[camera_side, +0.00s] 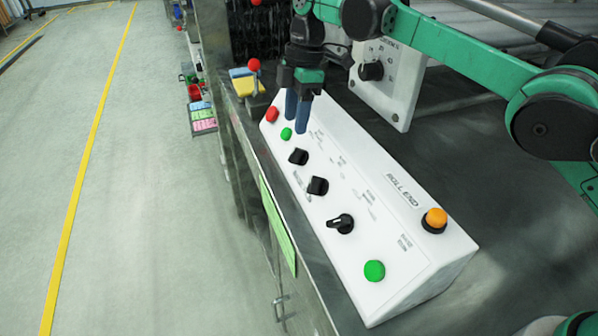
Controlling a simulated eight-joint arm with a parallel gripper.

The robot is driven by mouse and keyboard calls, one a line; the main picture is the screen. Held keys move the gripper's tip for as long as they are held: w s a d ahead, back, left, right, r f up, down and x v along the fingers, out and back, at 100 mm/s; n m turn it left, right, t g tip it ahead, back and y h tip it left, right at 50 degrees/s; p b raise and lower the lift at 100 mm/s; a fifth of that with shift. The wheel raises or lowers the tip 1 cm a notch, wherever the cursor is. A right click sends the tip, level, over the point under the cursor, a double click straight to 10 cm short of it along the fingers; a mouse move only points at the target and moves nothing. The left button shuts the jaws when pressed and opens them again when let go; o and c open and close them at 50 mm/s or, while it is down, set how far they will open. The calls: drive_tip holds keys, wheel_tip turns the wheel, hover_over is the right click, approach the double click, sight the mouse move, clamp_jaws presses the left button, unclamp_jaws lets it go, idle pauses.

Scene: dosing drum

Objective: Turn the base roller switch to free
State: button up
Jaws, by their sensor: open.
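A white sloped control box (440,262) carries three black rotary switches in a row: a far one (298,157), a middle one (317,186) and a near one (341,223) with a longer pointer handle. The printed labels are too small to read, so I cannot tell which is the base roller switch. My gripper (296,124) points down with two blue fingers, open and empty, over the far end of the box. It is beyond the far switch, close to a green button (286,133). I cannot tell whether the fingertips touch the box.
A red button (272,114), an orange button (435,218) and a large green button (374,270) are on the box. A red-topped lever (254,75) stands behind. An upright white panel with a black knob (371,71) stands right of my gripper.

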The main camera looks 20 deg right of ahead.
sight(296, 154)
drive_tip(key=f+h, duration=0.2)
drive_tip(key=shift+s+a+h, duration=0.1)
drive_tip(key=shift+a+h, duration=0.25)
drive_tip(key=shift+h, duration=0.05)
drive_tip(key=f, duration=0.5)
drive_tip(key=shift+d, duration=0.2)
drive_tip(key=m+t, duration=0.1)
drive_tip(key=t, duration=0.1)
drive_tip(key=m+t, duration=0.2)
drive_tip(key=shift+s+f, duration=0.2)
drive_tip(key=shift+s, duration=0.15)
drive_tip(key=shift+a+r+m+t+h, duration=0.15)
drive_tip(key=shift+m+t+h, duration=0.2)
drive_tip(key=shift+t, duration=0.25)
drive_tip(key=s+d+r+m, duration=0.1)
drive_tip(key=s+d+r, duration=0.1)
drive_tip(key=r, duration=0.1)
drive_tip(key=s+d+r+m, duration=0.2)
drive_tip(key=d+r, duration=0.1)
drive_tip(key=s+d+r+m+y, duration=0.1)
drive_tip(key=s+d+r+m, duration=0.1)
drive_tip(key=s+d+r, duration=0.1)
drive_tip(key=shift+r, duration=0.4)
drive_tip(key=s+d+f+m+t, duration=0.2)
drive_tip(key=s+d+m, duration=0.7)
drive_tip(key=s, duration=0.2)
drive_tip(key=shift+s+y, duration=0.3)
drive_tip(key=shift+y, duration=0.05)
